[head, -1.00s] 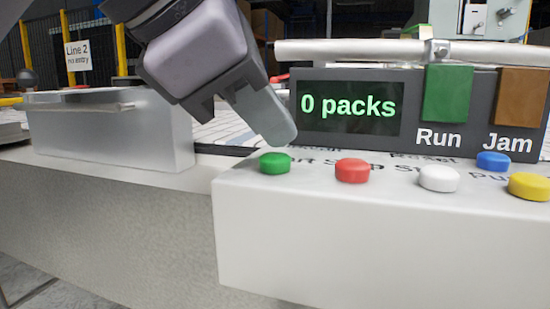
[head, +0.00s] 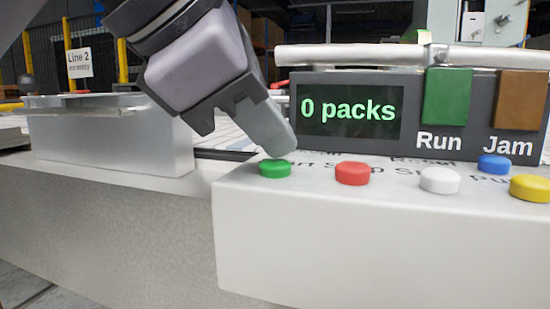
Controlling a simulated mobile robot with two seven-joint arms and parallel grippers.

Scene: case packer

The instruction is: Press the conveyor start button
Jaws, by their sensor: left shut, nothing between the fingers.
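The green button (head: 275,169) sits at the left end of the row on the white button box (head: 380,240). The word printed behind it is partly hidden, but its visible end and place fit "Start". My left gripper (head: 282,148) comes in from the upper left, tilted down, with its fingers shut and empty. Its fingertips are right at the back top edge of the green button; I cannot tell whether they touch it. The display (head: 348,110) reads "0 packs". My right gripper is not in view.
To the right of the green button are a red button (head: 352,173), a white button (head: 440,180), a blue button (head: 494,164) and a yellow button (head: 529,188). Green "Run" (head: 447,96) and brown "Jam" (head: 521,99) panels stand behind. A metal rail (head: 375,57) runs above the display.

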